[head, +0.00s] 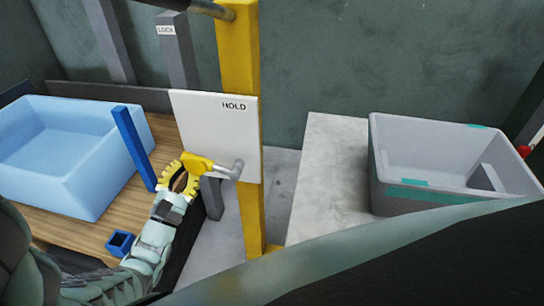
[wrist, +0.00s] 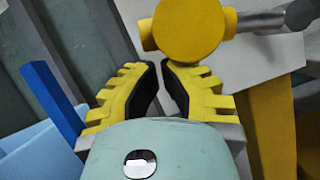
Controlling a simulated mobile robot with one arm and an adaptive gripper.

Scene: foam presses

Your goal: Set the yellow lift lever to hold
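The lift lever has a yellow knob (head: 197,164) and a grey arm reaching right to a grey pivot (head: 236,170) on the white plate. In the wrist view the yellow knob (wrist: 190,26) is just beyond my fingertips. The white plate (head: 215,130) carries the word HOLD (head: 234,106) at its upper right, above the pivot. The lever arm points left and is roughly level. My gripper (head: 182,165) is left of the lever, close to the knob; contact cannot be told. Its yellow fingers (wrist: 160,65) bow around an empty space, with tips nearly together and nothing visible between them.
A yellow post (head: 238,50) backs the plate. A grey post with a LOCK label (head: 166,30) stands behind. A grey bin (head: 435,150) stands right.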

